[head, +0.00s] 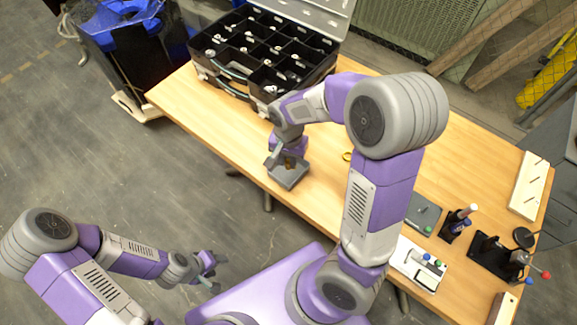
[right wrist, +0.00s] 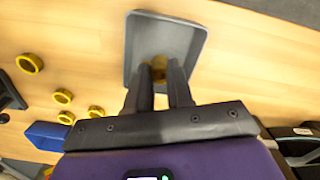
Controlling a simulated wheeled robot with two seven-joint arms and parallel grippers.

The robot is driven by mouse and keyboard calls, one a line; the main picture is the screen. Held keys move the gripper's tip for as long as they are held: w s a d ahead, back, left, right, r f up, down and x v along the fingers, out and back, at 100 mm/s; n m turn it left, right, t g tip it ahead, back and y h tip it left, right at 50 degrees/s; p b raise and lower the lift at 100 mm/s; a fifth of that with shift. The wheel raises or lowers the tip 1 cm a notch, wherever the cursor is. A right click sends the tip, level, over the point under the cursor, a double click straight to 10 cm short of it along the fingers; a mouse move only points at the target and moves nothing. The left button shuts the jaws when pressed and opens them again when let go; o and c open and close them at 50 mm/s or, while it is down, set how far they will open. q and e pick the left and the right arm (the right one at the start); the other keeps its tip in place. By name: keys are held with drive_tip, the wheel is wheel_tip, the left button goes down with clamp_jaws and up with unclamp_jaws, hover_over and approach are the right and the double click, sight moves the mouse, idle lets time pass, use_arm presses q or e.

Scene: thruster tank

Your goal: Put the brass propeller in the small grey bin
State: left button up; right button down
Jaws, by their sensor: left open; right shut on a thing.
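The small grey bin (head: 287,181) stands on the wooden table near its front edge, and it also shows in the right wrist view (right wrist: 190,42). My right gripper (head: 284,160) is over the bin. In the right wrist view its fingers (right wrist: 159,76) are shut on the brass propeller (right wrist: 158,64), a small golden piece mostly hidden between the fingertips. The propeller is seen against the bin's inside; I cannot tell whether it touches the bin floor. My left gripper (head: 212,270) is open and empty, away from the table over the floor.
A black compartment case (head: 262,52) with its lid up stands at the back left of the table. Several yellow rings (right wrist: 30,63) and a blue block (right wrist: 45,135) lie near the bin. Tools and a grey box (head: 422,213) are at the right.

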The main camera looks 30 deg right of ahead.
drive_tip(key=shift+f+b, duration=0.4)
drive_tip(key=shift+f, duration=1.15)
drive_tip(key=shift+f, duration=0.15)
drive_tip(key=c, duration=1)
unclamp_jaws()
wheel_tip(320, 180, up, 12)
drive_tip(key=p, duration=0.4)
